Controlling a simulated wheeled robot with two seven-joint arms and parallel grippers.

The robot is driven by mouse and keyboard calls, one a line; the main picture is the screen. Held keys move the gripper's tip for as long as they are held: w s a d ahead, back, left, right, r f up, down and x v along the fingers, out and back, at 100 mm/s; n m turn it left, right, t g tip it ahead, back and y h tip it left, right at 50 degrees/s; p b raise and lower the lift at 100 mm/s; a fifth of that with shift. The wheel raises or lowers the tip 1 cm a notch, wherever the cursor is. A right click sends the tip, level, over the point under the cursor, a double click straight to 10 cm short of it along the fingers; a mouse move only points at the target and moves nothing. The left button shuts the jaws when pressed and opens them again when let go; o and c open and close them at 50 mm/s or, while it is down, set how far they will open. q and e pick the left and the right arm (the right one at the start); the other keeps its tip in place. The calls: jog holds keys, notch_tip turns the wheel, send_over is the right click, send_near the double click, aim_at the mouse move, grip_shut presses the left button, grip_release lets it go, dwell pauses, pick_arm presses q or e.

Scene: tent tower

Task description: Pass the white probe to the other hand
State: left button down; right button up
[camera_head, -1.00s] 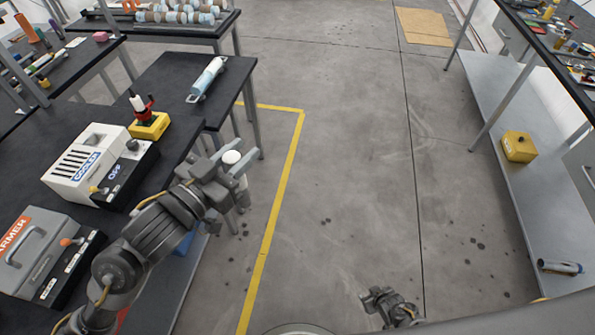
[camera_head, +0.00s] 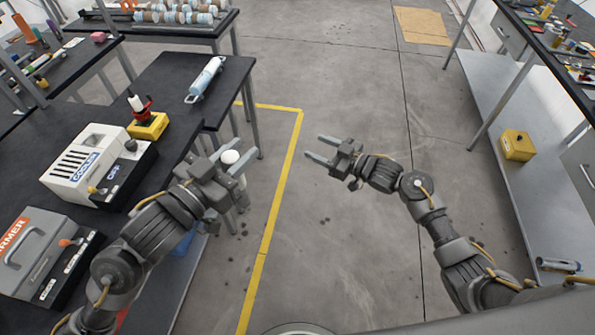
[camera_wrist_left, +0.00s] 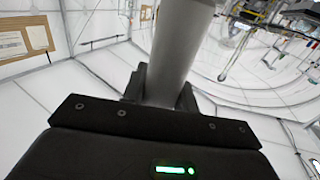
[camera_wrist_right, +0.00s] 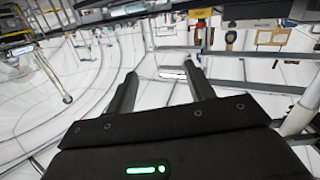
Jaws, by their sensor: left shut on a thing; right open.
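The white probe (camera_head: 230,157) is in my left gripper (camera_head: 228,164), out past the right edge of the dark bench; its round white top shows from above. In the left wrist view the probe (camera_wrist_left: 180,50) is a pale cylinder standing between the fingers of my left gripper (camera_wrist_left: 162,85), which is shut on it. My right gripper (camera_head: 318,148) is open and empty to the right of the probe, its fingers pointing left, a clear gap apart from it. The right wrist view shows the two spread fingers of my right gripper (camera_wrist_right: 163,88) with nothing between them.
A cooler box (camera_head: 88,165), a warmer box (camera_head: 35,255) and a yellow-based device (camera_head: 148,125) stand on the left bench. A grey shelf (camera_head: 510,150) holds a yellow box (camera_head: 517,145) at right. The middle floor is clear.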

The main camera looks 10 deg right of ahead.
jog(key=s+a+r+n+g+y, duration=0.3)
jog(key=s+a+r+n+y, duration=0.15)
jog(key=r, duration=0.45)
jog(key=s+a+r+n+g, duration=0.1)
jog(key=s+a+r+g, duration=0.1)
jog(key=s+g, duration=0.2)
jog(key=s+a+r+n+g, duration=0.1)
jog(key=s+a+r+g, duration=0.1)
jog(key=s, duration=0.7)
jog(key=shift+g+y, duration=0.35)
jog(key=shift+g, duration=0.55)
jog(key=shift+s+f, duration=0.1)
jog(key=a, duration=1.2)
jog(key=shift+w, duration=0.2)
jog(key=c, duration=0.9)
pick_arm(q)
jog(key=c, duration=1)
grip_release()
pick_arm(e)
jog(key=shift+c, duration=1.1)
